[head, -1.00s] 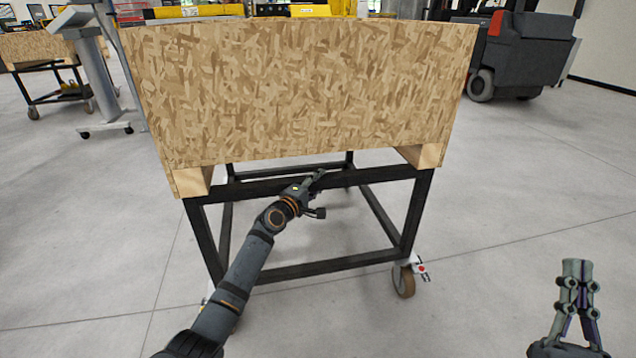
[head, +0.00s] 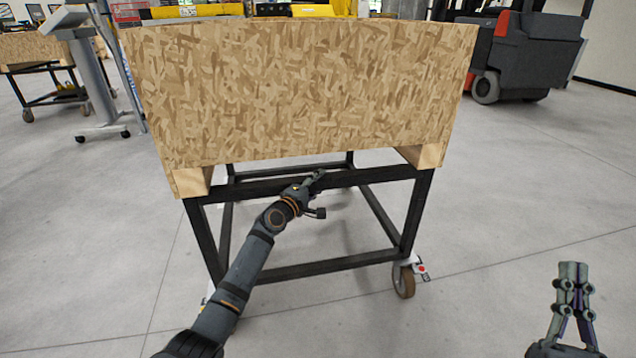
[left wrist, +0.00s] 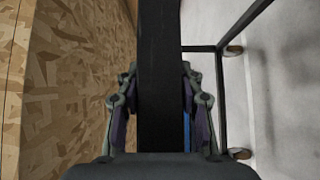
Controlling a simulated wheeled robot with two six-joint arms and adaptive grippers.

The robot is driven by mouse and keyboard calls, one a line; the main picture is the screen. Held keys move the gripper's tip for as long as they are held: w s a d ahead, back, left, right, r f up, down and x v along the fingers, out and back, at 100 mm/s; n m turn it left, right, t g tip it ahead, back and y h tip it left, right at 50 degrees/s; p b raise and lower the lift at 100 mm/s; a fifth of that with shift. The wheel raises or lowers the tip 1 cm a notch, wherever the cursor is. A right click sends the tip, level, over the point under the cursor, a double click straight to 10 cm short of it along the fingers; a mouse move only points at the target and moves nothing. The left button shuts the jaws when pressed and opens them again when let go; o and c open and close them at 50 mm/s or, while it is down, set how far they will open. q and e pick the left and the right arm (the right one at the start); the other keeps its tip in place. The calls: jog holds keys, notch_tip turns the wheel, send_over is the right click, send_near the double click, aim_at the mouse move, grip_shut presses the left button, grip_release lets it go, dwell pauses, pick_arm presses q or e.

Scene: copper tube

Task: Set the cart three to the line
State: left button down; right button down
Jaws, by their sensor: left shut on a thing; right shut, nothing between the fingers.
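The cart (head: 340,264) is a black metal frame on casters carrying a large chipboard box (head: 300,90), directly in front of me. My left gripper (head: 318,180) is shut on the black upper crossbar of the cart, under the box's near wall. In the left wrist view the bar (left wrist: 162,60) runs between the two fingers. My right gripper (head: 572,272) is shut and empty at the lower right, apart from the cart. No number on the cart can be read.
A red and dark grey machine (head: 525,50) stands at the back right. A grey stand on casters (head: 95,75) and another wooden box on a frame (head: 35,48) are at the back left. The floor (head: 540,170) to the right is clear, with thin joint lines.

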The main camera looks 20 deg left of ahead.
pick_arm(q)
jog(key=c, duration=0.8)
grip_release()
jog(key=shift+c, duration=0.2)
jog(key=s+a, duration=0.2)
jog(key=s, duration=0.9)
jog(key=shift+s+a, duration=0.15)
jog(key=shift+s, duration=0.25)
